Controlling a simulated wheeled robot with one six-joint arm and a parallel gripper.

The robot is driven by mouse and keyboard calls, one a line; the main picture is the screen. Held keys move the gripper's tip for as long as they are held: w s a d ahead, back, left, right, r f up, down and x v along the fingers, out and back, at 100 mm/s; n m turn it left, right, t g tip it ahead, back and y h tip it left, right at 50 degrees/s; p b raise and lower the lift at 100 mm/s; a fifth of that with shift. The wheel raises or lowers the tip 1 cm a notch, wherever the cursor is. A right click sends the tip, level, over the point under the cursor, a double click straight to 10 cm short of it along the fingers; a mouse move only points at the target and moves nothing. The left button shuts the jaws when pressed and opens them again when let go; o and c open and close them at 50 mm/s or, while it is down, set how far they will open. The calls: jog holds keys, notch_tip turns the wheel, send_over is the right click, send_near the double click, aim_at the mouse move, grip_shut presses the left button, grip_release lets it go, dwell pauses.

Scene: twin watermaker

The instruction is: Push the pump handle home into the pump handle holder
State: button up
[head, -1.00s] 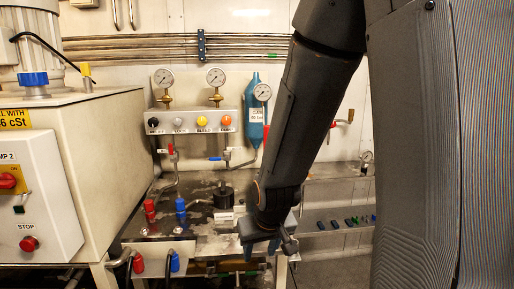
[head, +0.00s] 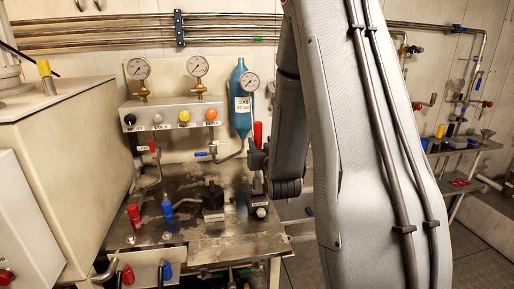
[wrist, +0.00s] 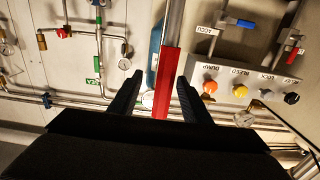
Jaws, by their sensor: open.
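The pump handle, with a red grip (head: 258,133), stands upright above the metal bench, partly hidden by my arm. In the wrist view its red grip (wrist: 166,85) lies between my two dark fingers, and its bare metal rod (wrist: 174,22) runs out to the top edge. My gripper (wrist: 156,88) is open, with a finger on each side of the grip and a visible gap on both sides. In the head view my gripper (head: 256,160) is mostly hidden behind my wrist. I cannot make out the pump handle holder or the rod's lower end.
The metal bench (head: 225,248) carries a black-topped block (head: 213,196) and red and blue fittings left of my gripper. A gauge panel (head: 172,115) and a blue gas cylinder (head: 239,95) are behind. A large cream cabinet (head: 70,165) stands at left.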

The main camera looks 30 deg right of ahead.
jog(key=p+x, duration=0.1)
jog(key=x, duration=0.1)
jog(key=p+x, duration=0.1)
jog(key=x, duration=0.3)
jog(key=shift+w+a+p, duration=0.3)
jog(key=shift+a+p, duration=0.05)
jog(key=shift+p, duration=0.05)
jog(key=shift+c, duration=0.2)
grip_shut()
